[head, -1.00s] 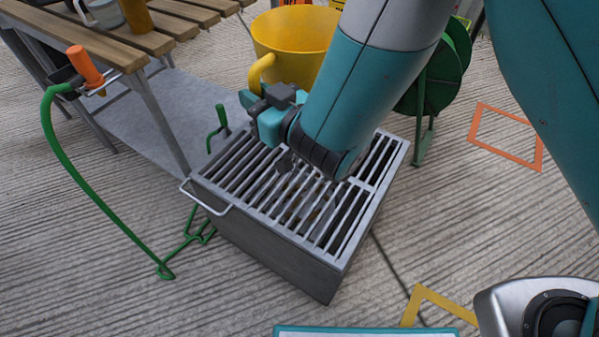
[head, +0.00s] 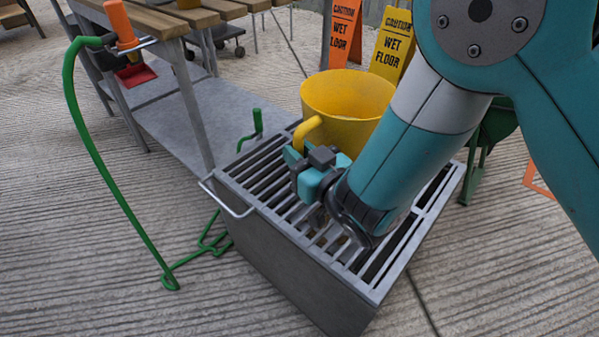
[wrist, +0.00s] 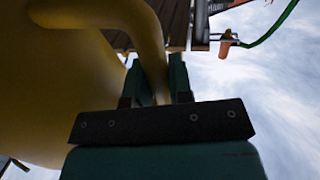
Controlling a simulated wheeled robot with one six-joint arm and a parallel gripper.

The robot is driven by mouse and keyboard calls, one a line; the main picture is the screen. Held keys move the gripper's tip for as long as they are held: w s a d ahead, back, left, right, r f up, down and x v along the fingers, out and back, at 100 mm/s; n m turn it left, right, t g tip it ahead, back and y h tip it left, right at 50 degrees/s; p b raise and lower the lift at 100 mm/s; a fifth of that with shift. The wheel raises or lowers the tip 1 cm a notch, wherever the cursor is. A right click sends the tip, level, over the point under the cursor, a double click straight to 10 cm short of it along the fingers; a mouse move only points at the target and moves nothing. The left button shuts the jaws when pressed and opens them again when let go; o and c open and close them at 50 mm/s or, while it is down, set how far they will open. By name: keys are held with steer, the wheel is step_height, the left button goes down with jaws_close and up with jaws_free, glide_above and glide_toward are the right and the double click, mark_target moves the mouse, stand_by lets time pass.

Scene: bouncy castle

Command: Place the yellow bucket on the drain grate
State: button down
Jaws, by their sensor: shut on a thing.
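The yellow bucket (head: 349,101) is upright at the back part of the drain grate (head: 262,193), a slatted metal top on a grey box. My gripper (head: 300,150) is shut on the bucket's handle at the bucket's left front side. In the wrist view the handle (wrist: 150,40) runs down between the two fingers (wrist: 160,80), with the bucket's wall (wrist: 60,80) filling the left. My arm hides the bucket's lower right part and some of the slats. I cannot tell whether the bucket's base touches the grate.
A slatted wooden bench (head: 160,22) stands at the back left over a grey slab. A green hose stand with an orange nozzle (head: 118,22) is to the left. Wet floor signs (head: 393,45) stand behind the bucket. A green reel (head: 492,130) is at the right. The front slats are bare.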

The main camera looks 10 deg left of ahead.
step_height(320, 180, down, 3)
steer(key=shift+f+b, duration=0.15)
steer(key=shift+b, duration=0.4)
steer(key=shift+f, duration=0.1)
steer(key=shift+f+b, duration=0.5)
steer(key=c, duration=1)
jaws_free()
steer(key=shift+f, duration=0.1)
steer(key=shift+r, duration=0.25)
steer(key=shift+r+p, duration=0.6)
steer(key=shift+p, duration=0.15)
steer(key=p+v, duration=0.1)
steer(key=v, duration=1.1)
steer(key=shift+f, duration=0.15)
